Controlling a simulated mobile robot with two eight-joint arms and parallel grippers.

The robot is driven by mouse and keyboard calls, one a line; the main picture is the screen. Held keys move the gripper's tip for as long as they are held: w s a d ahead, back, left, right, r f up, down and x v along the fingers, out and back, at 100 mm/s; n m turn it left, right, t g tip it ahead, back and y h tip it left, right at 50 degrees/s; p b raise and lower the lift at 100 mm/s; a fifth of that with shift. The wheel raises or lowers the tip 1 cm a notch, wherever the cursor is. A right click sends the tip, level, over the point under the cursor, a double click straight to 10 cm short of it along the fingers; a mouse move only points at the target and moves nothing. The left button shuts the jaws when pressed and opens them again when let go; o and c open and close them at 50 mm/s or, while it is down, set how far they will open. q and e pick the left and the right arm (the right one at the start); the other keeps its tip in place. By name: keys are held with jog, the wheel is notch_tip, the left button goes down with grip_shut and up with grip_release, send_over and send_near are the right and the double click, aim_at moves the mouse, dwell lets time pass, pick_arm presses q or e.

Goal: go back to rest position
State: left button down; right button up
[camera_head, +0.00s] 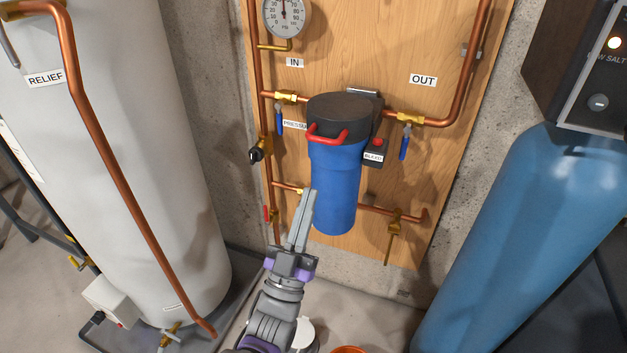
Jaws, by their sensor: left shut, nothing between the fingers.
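My left gripper (308,196) reaches up from the bottom middle. Its two grey fingers are together, with nothing between them. The fingertips appear just left of the lower part of the blue filter housing (335,195); I cannot tell whether they touch it. The housing has a black cap (345,108) with a red handle (328,135) on its front, and hangs upright on the wooden panel (410,185). My right gripper is not in view.
A white tank (130,170) with a copper relief pipe (110,180) stands left, a blue tank (520,240) right. Copper pipes, blue-levered valves and a gauge (285,15) are on the panel. An orange rim (349,350) shows at the bottom edge. Bare floor (375,315) lies below the panel.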

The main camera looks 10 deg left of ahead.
pick_arm(q)
jog(key=s+a+f+n+g+y, duration=0.1)
jog(key=a+f+g+y, duration=0.15)
jog(key=f+g, duration=0.45)
jog(key=s+a+f+g+y, duration=0.1)
jog(key=a+f+g+y, duration=0.2)
jog(key=f, duration=0.7)
jog(key=s+a+f+n+g, duration=0.1)
jog(key=s+a+f+g, duration=0.1)
jog(key=s+f+g, duration=0.65)
jog(key=s+a+f+g, duration=0.25)
jog(key=s+f, duration=0.25)
jog(key=s, duration=0.6)
notch_tip(320, 180, up, 30)
jog(key=w+d+p, duration=0.1)
jog(key=p, duration=2.5)
jog(key=shift+f+p, duration=0.15)
jog(key=shift+p, duration=0.15)
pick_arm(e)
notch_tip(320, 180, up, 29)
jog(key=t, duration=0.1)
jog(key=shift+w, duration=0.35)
pick_arm(q)
jog(key=shift+s, duration=0.1)
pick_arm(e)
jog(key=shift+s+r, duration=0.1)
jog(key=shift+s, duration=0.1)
